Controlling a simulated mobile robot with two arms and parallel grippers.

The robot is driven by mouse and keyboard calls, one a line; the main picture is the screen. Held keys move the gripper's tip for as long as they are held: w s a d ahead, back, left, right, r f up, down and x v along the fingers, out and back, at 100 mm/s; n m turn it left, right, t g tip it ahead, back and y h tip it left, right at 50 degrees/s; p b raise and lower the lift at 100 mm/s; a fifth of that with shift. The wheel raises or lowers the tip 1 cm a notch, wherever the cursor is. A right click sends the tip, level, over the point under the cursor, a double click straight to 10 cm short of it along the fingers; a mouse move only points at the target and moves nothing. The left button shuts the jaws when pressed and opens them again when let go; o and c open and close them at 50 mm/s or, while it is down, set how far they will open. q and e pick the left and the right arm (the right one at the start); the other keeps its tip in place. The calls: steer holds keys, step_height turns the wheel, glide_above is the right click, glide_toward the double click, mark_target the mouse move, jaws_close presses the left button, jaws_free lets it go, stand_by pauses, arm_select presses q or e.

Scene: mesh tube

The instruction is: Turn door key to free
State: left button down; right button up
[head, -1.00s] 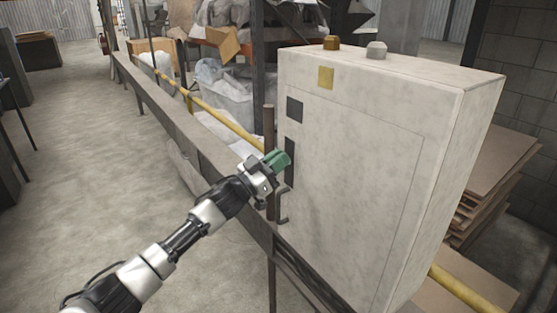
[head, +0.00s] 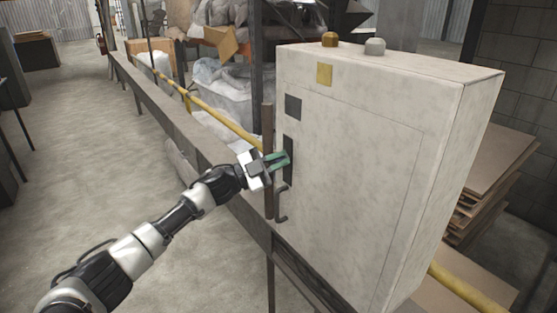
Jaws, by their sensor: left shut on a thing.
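A pale grey control cabinet (head: 360,150) stands at the centre right, mounted by a rail. A dark vertical plate (head: 289,146) sits on the left of its front, with a dark grey handle (head: 282,206) below. My left gripper (head: 277,161) reaches in from the lower left, its green-tipped fingers at the dark plate. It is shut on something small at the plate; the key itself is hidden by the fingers. My right gripper is not in view.
A brown post (head: 268,140) and a long rail (head: 190,130) run close beside the gripper. A yellow pipe (head: 222,118) runs behind the rail. Stacked brown boards (head: 500,165) lie to the right. The floor at left is open.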

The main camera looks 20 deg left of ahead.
arm_select(q)
steer(key=m+g, duration=0.1)
steer(key=m, duration=0.1)
steer(key=m+g, duration=0.1)
steer(key=m, duration=0.2)
steer(key=shift+s+d+f, duration=0.1)
steer(key=shift+d+f, duration=0.05)
steer(key=shift+f, duration=0.05)
steer(key=shift+f+m+g+y, duration=0.15)
steer(key=shift+m+g+y, duration=0.2)
steer(key=shift+m, duration=0.75)
steer(key=shift+f+m+g+y, duration=0.1)
steer(key=shift+m+g+y, duration=0.2)
steer(key=shift+m, duration=0.8)
steer(key=c, duration=1.2)
jaws_free()
steer(key=shift+s, duration=0.1)
steer(key=b+v, duration=0.1)
steer(key=v, duration=0.9)
steer(key=shift+s+a, duration=0.2)
steer(key=shift+a, duration=0.1)
